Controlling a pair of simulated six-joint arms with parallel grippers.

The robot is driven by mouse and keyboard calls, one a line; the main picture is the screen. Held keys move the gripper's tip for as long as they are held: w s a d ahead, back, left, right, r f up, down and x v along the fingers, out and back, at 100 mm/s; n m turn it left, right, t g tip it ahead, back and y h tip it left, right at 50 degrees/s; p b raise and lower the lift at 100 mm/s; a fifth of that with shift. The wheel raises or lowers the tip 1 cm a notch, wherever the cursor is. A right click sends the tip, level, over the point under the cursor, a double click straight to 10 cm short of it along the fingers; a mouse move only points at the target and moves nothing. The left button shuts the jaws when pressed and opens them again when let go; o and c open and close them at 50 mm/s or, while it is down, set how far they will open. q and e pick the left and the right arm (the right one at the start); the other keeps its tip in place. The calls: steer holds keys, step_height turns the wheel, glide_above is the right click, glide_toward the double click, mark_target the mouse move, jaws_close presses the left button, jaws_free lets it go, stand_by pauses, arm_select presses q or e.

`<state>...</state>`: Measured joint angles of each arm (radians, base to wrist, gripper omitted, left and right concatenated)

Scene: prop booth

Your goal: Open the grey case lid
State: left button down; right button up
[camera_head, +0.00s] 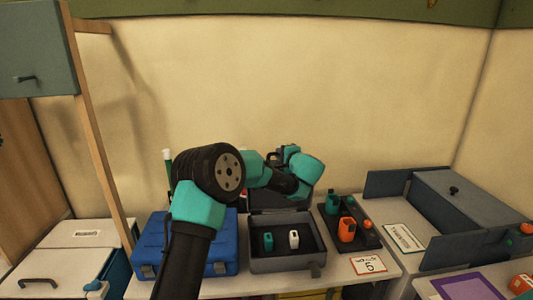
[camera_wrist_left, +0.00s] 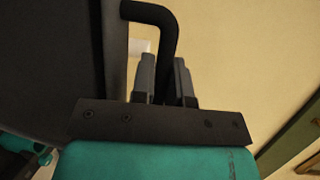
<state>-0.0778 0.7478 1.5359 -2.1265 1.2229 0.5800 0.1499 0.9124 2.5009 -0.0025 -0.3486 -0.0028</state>
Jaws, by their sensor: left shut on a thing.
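The grey case (camera_head: 313,262) sits on the table with its lid (camera_head: 298,203) raised behind the box part, so its dark inside shows. A teal item and a white item (camera_head: 293,239) stand in it. My left gripper (camera_head: 290,152) is up at the raised lid, and my own arm partly hides it and the lid. In the left wrist view its two fingers (camera_wrist_left: 165,78) are shut on a black bent handle (camera_wrist_left: 150,12), beside a dark grey panel (camera_wrist_left: 60,50) that looks like the lid. My right gripper is not in view.
A blue case (camera_head: 222,258) stands just left of the grey case. A dark tray (camera_head: 365,242) with orange and teal items is on its right, behind a numbered card (camera_head: 369,265). A large grey box (camera_head: 470,210) is farther right. The wall is close behind.

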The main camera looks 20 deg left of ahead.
arm_select(q)
steer(key=c, duration=1.4)
jaws_free()
steer(key=v, duration=1.7)
steer(key=shift+s+d, duration=0.1)
steer(key=shift+s, duration=0.1)
